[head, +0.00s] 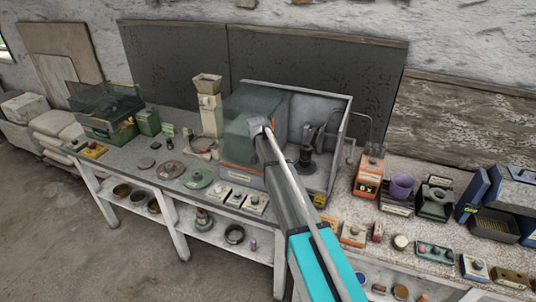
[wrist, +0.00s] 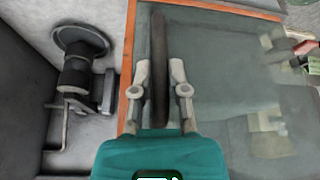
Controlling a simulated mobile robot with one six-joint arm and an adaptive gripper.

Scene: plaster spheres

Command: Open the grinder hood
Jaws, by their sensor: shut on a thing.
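The grinder hood (head: 240,112) is a see-through grey-green cover with orange edging on the left part of a grey metal housing (head: 328,97). The right part of the housing is uncovered, and the dark grinder (head: 308,158) stands in it. In the wrist view the hood (wrist: 225,85) fills the right side, and the grinder (wrist: 75,75) shows at left, beyond the hood's orange edge. My gripper (wrist: 160,66) is shut on the hood's dark bar handle (wrist: 158,35), which runs between its fingers. In the head view my gripper (head: 258,125) hides the handle.
The housing stands on a long bench (head: 125,152). Left of it are a hopper device (head: 207,100), flat discs (head: 196,178) and small switch boxes (head: 235,199). A wall is close behind.

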